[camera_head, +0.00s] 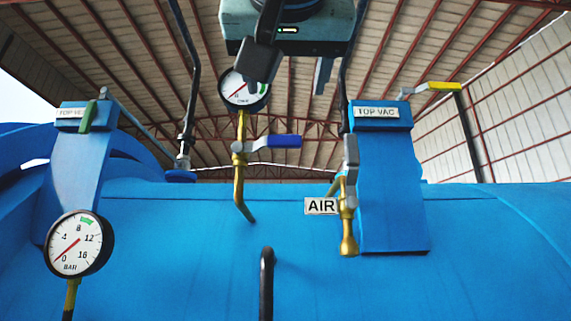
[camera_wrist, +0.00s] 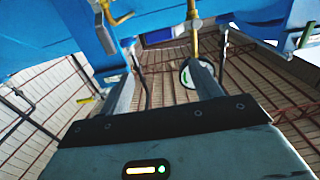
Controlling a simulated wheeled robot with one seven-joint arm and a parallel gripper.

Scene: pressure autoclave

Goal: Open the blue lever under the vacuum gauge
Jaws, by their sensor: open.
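The blue lever (camera_head: 280,141) sticks out to the right, roughly level, from a valve on a vertical brass pipe (camera_head: 239,170). The vacuum gauge (camera_head: 241,92) sits on top of that pipe, partly covered by one of my fingers. My gripper (camera_head: 293,75) is open and empty, above the lever and apart from it. In the wrist view, which is turned over, a blue piece that looks like the lever (camera_wrist: 158,36) shows beyond the gap between my fingertips (camera_wrist: 163,72). The gauge (camera_wrist: 186,76) is partly hidden behind the right finger there.
A brass AIR valve with a grey handle (camera_head: 351,155) stands to the right, before the blue TOP VAC post (camera_head: 390,185). A yellow lever (camera_head: 438,86) is farther right. A BAR gauge (camera_head: 79,244) and a dark curved handle (camera_head: 267,285) are lower on the blue vessel.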

